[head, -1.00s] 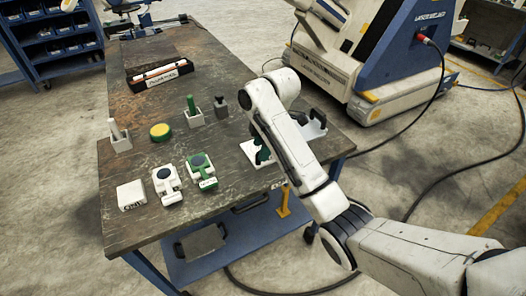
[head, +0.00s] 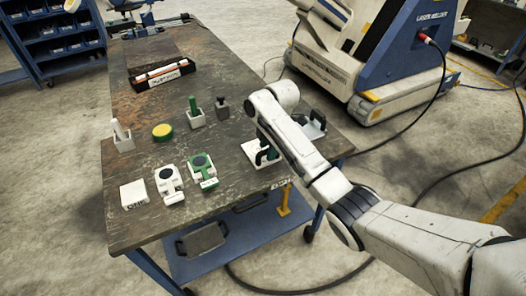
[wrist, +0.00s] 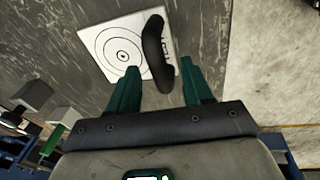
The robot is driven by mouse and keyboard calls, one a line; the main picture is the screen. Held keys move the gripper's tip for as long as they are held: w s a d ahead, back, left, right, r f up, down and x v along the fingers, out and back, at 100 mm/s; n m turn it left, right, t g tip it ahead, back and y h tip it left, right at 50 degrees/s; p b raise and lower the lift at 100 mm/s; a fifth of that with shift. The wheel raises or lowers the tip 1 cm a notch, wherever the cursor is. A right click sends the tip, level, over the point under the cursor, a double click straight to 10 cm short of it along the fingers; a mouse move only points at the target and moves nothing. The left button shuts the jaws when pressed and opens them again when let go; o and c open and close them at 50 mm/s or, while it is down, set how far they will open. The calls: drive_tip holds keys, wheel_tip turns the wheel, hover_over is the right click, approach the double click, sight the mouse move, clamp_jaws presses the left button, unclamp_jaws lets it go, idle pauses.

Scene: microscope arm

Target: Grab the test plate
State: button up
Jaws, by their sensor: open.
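The test plate (wrist: 109,40) is a white square with printed black target rings, lying flat on the table. A black handle (wrist: 153,52) stands on its right side in the wrist view. In the head view the plate (head: 251,150) lies near the table's right front edge, partly hidden by my arm. My gripper (wrist: 160,65) has two green fingers, open. In the wrist view the fingertips show on either side of the handle's lower part; I cannot tell the height gap. In the head view one green finger (head: 271,151) shows over the plate.
Another white piece with a black handle (head: 315,125) stands to the right behind my arm. White-and-green devices (head: 203,172), a white block (head: 134,194), a yellow round item (head: 162,131) and small holders (head: 195,116) stand to the left. The table edge is close by.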

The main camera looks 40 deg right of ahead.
drive_tip(key=shift+w+f, duration=0.15)
drive_tip(key=shift+f, duration=1)
clamp_jaws()
drive_tip(key=shift+r, duration=0.1)
